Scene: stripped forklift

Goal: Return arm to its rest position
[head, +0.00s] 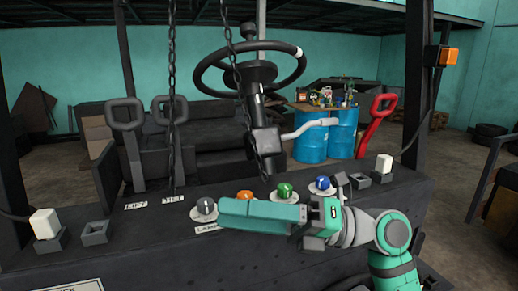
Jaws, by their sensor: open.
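My arm comes in from the lower right and reaches left across the dark console (150,235). My gripper (323,212) is over the right half of the console, in front of the knobs. It is open, and I see no object held in it. A teal part of my arm end lies low in front of the orange knob (245,196) and the green knob (285,190). The blue knob (322,184) is just behind my gripper. The grey knob (206,206) is left of it. Whether any part touches the console cannot be told.
A steering wheel (249,62) and column rise behind the console. A red lever (376,122) stands right, near blue barrels (310,144).

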